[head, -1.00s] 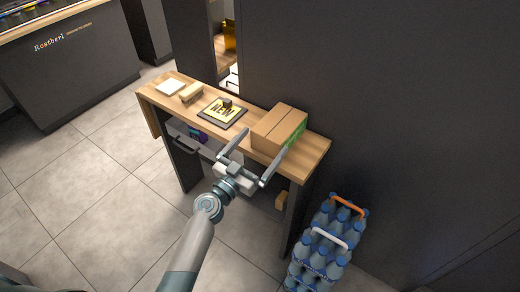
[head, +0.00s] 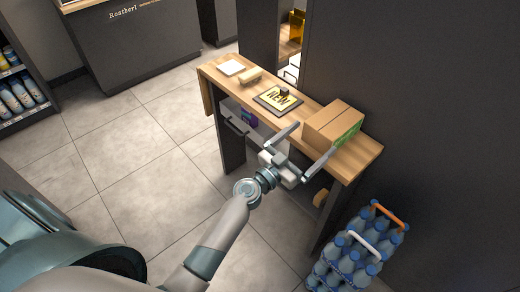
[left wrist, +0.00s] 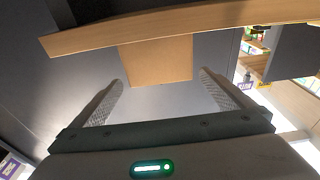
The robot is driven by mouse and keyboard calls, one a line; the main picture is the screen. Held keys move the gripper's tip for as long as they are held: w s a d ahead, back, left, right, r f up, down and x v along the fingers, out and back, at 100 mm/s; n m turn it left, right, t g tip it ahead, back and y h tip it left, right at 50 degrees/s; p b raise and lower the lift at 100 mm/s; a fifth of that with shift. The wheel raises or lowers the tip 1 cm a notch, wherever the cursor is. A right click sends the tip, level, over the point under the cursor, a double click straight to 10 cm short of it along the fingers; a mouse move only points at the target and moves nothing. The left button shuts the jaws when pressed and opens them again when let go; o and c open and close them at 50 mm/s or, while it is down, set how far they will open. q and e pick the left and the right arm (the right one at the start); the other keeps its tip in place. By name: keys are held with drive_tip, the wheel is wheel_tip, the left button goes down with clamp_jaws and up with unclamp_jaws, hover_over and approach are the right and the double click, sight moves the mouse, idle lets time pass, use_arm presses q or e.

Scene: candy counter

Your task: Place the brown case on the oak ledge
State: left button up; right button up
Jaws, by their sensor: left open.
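The brown case (head: 330,127), a cardboard box with a green label on one side, sits on the right end of the oak ledge (head: 362,161). My left gripper (head: 315,138) is open at the ledge's front edge, its two fingers pointing toward the box. In the left wrist view, the brown case (left wrist: 155,60) appears ahead between the open fingers (left wrist: 160,85), with nothing gripped. The ledge (left wrist: 190,27) crosses the top of that view, which looks upside down. I cannot tell whether a finger touches the box. My right gripper is not seen.
A black and yellow sign (head: 278,98) with a small dark item on it, a wooden block (head: 250,75) and a white square (head: 231,68) lie further left on the ledge. Bottle packs (head: 345,258) stand on the floor at the right. A dark wall rises behind.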

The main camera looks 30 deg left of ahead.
use_arm(q)
drive_tip(key=s+f+n+g+y, duration=0.15)
drive_tip(key=s+f, duration=0.35)
drive_tip(key=f, duration=0.5)
drive_tip(key=s+a+f+g+y, duration=0.1)
drive_tip(key=s+f+g+y, duration=0.15)
drive_tip(key=s+f, duration=0.6)
drive_tip(key=s+f+n+g+y, duration=0.1)
drive_tip(key=s+f+g, duration=0.1)
drive_tip(key=f, duration=1.1)
drive_tip(key=s+a+f+g, duration=0.3)
drive_tip(key=s+f+g, duration=0.1)
drive_tip(key=s+f, duration=1.4)
drive_tip(key=shift+s+m+g+y, duration=0.35)
drive_tip(key=shift+s+g+y, duration=0.05)
drive_tip(key=shift+s, duration=0.35)
